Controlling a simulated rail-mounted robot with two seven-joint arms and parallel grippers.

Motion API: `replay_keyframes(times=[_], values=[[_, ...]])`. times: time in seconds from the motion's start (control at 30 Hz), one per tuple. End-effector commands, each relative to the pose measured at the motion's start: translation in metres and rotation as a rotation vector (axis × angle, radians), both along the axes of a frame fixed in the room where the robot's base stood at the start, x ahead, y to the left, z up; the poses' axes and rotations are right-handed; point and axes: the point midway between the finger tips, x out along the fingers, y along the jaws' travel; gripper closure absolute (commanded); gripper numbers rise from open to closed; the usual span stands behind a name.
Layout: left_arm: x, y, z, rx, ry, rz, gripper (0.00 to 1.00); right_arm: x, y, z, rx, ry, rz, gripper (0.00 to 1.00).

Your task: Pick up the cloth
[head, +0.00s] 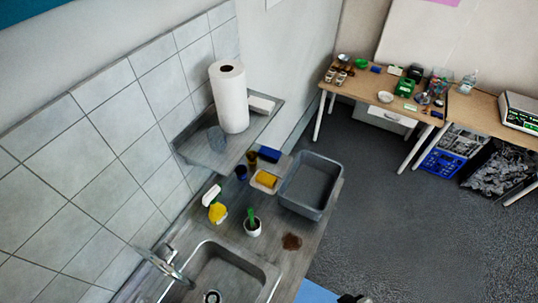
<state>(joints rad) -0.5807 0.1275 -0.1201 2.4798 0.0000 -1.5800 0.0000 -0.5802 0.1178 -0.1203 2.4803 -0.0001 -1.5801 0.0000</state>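No item shows clearly as a cloth. A folded white item (262,104) lies on the metal wall shelf (192,152), right of the paper towel roll (231,98); I cannot tell if it is cloth. A flat light blue surface (314,293) is cut off at the bottom edge; I cannot tell what it is. Beside it a small dark shape (352,298) is cut off too and may be part of my arm. Neither gripper can be made out.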

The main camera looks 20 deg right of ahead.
Motion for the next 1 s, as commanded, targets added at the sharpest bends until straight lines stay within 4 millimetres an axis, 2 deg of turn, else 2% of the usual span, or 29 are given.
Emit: replay_keyframes(times=[0.07, 0.87, 1.0], values=[[0.0001, 0.0003, 0.0000, 0.001, 0.000, -0.001, 0.12, -0.0001, -0.0008, -0.0001, -0.003, 0.001, 0.002, 0.86], [0.0005, -0.0039, 0.0004, -0.014, -0.001, 0.009, 0.12, -0.0002, -0.0001, -0.0002, 0.000, 0.001, 0.000, 0.09], [0.0005, -0.0033, 0.0004, -0.011, -0.001, 0.008, 0.12, -0.0002, 0.0007, -0.0001, 0.003, 0.000, -0.002, 0.06]])
